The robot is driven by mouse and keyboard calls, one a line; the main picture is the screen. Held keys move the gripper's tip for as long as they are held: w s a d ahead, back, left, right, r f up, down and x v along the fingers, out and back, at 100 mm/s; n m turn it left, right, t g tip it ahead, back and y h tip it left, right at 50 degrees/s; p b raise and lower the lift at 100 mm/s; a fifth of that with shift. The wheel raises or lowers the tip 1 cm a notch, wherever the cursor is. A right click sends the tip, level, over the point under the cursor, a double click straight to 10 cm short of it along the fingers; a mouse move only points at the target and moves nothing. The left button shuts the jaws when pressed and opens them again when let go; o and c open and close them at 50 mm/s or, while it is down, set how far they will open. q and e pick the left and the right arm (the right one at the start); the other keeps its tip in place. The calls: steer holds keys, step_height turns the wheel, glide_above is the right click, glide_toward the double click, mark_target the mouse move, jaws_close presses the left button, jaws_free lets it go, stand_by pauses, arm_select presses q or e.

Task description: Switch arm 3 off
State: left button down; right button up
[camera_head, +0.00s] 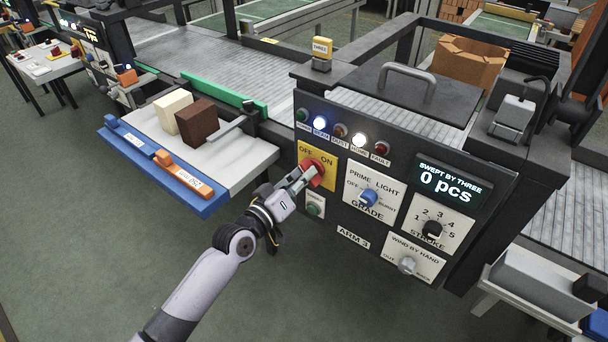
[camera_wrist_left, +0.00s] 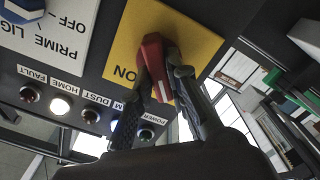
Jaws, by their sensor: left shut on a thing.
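The panel marked ARM 3 (camera_head: 353,237) carries a red switch handle (camera_head: 318,173) on a yellow plate (camera_head: 304,153) with OFF at left and ON at right. My left gripper (camera_head: 307,177) is shut on the red handle. In the left wrist view, which is upside down, the red handle (camera_wrist_left: 152,62) sits between the two dark fingers, in front of the yellow plate (camera_wrist_left: 190,35). The word ON shows beside it there; OFF is hidden. I cannot tell exactly which way the handle points. My right gripper is not in view.
Two lamps glow in the lamp row (camera_head: 340,130). Below the switch is a green button (camera_head: 314,205). To its right are a blue grade knob (camera_head: 368,197), a black stroke knob (camera_head: 432,229) and a display reading 0 pcs (camera_head: 453,187). A tray (camera_head: 240,172) with two blocks juts out at left.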

arm_select(q)
steer(key=shift+n, duration=0.6)
steer(key=c, duration=1.6)
jaws_free()
steer(key=shift+o, duration=0.2)
steer(key=shift+s+a, duration=0.1)
steer(key=v, duration=1.2)
